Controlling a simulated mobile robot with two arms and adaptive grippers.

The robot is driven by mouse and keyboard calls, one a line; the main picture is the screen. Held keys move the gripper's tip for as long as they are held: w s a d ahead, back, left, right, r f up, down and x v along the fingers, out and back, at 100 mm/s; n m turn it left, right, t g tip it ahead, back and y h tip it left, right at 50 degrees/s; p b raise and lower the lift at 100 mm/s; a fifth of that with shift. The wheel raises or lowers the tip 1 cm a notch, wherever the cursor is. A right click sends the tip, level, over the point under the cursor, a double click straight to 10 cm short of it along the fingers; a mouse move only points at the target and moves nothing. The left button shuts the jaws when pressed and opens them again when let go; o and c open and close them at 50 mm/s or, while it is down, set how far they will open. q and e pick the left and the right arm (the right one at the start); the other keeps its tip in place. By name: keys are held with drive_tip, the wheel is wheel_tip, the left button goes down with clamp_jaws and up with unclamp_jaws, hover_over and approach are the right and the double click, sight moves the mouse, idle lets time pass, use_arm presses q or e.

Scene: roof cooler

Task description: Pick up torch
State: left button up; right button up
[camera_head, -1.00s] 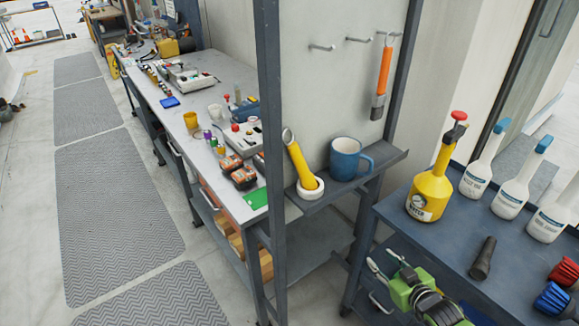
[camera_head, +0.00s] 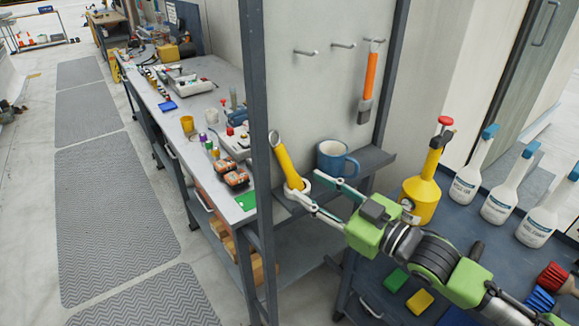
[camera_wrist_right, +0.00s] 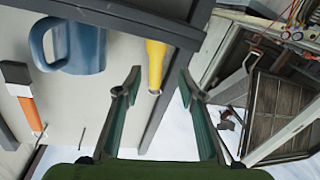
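In the right wrist view the torch (camera_wrist_right: 155,65) shows between and beyond the open fingers (camera_wrist_right: 160,80), with no clear contact. My left gripper is not in view.
A blue mug (camera_head: 335,160) stands close to the gripper on the shelf (camera_head: 375,160). A dark post (camera_head: 257,150) rises left of the torch. An orange-handled brush (camera_head: 370,75) hangs above. A yellow bottle (camera_head: 423,188) and white bottles stand on the cart at right.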

sight(293, 172)
drive_tip(key=shift+w+a, duration=0.5)
drive_tip(key=shift+a, duration=0.05)
drive_tip(key=shift+w+a+r+p, duration=0.15)
drive_tip(key=shift+w+r+p, duration=0.1)
drive_tip(key=shift+w+p, duration=0.1)
drive_tip(key=p+x, duration=0.1)
drive_tip(key=x, duration=0.2)
drive_tip(key=shift+w+r+p, duration=0.15)
drive_tip(key=shift+w+p, duration=0.15)
drive_tip(key=shift+p, duration=0.05)
drive_tip(key=shift+w+a, duration=0.4)
drive_tip(key=shift+s, duration=0.1)
drive_tip(key=shift+d, duration=0.1)
clamp_jaws()
